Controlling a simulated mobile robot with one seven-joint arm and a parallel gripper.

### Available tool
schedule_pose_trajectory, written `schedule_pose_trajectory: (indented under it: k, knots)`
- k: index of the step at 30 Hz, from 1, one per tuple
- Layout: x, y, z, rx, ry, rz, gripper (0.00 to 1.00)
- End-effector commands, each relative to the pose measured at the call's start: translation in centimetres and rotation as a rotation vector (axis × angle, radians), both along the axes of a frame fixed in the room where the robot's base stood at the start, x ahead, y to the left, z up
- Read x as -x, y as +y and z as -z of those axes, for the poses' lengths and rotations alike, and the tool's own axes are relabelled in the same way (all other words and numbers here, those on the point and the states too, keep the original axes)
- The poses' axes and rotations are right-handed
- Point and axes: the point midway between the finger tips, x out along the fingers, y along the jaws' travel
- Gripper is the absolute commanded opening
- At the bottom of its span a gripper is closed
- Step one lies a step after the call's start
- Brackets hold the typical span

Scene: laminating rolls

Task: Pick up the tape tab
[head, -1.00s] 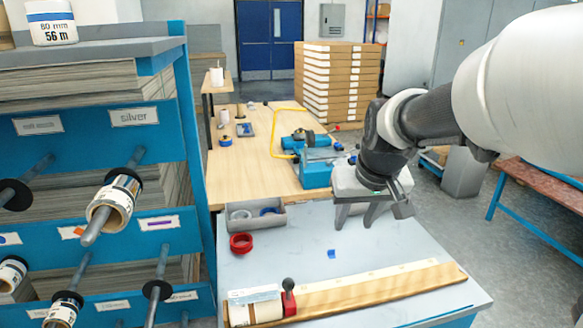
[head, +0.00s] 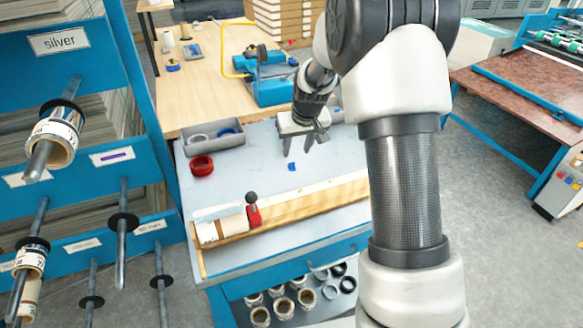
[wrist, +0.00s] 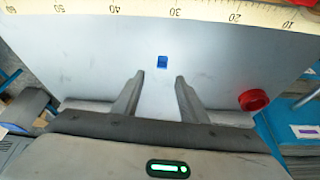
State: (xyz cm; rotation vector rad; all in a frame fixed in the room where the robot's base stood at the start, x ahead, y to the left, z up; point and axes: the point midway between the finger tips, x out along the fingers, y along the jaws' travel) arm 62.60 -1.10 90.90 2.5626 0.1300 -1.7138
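The tape tab is a small blue piece (head: 292,167) lying flat on the grey tabletop (head: 330,160). In the wrist view the blue tab (wrist: 162,62) lies beyond the fingertips, roughly centred between them. My gripper (head: 298,150) is above the table, behind the tab in the head view, with fingers pointing down. In the wrist view my gripper (wrist: 158,78) is open, its two fingers well apart with nothing between them. The tab is apart from both fingers and fully visible.
A red ring (head: 201,165) and a grey tray (head: 212,136) lie left of the tab. A wooden ruler board (head: 310,208) with a roll and a red stop (head: 254,214) runs along the front. A blue rack (head: 75,130) stands left. The table around the tab is clear.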

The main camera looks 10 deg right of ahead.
Motion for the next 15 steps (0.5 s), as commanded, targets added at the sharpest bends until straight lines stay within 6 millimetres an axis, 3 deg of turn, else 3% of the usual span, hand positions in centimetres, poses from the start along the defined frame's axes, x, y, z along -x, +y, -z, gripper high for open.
schedule_pose_trajectory:
  k: [3, 10, 15]
  knots:
    - [-0.7, 0.1, 1.7, 0.0, 0.0, 0.0, 0.39]
    - [-1.2, 0.3, 3.1, 0.0, 0.001, -0.001, 0.39]
    - [-2.0, 0.7, 5.7, 0.001, 0.002, -0.002, 0.39]
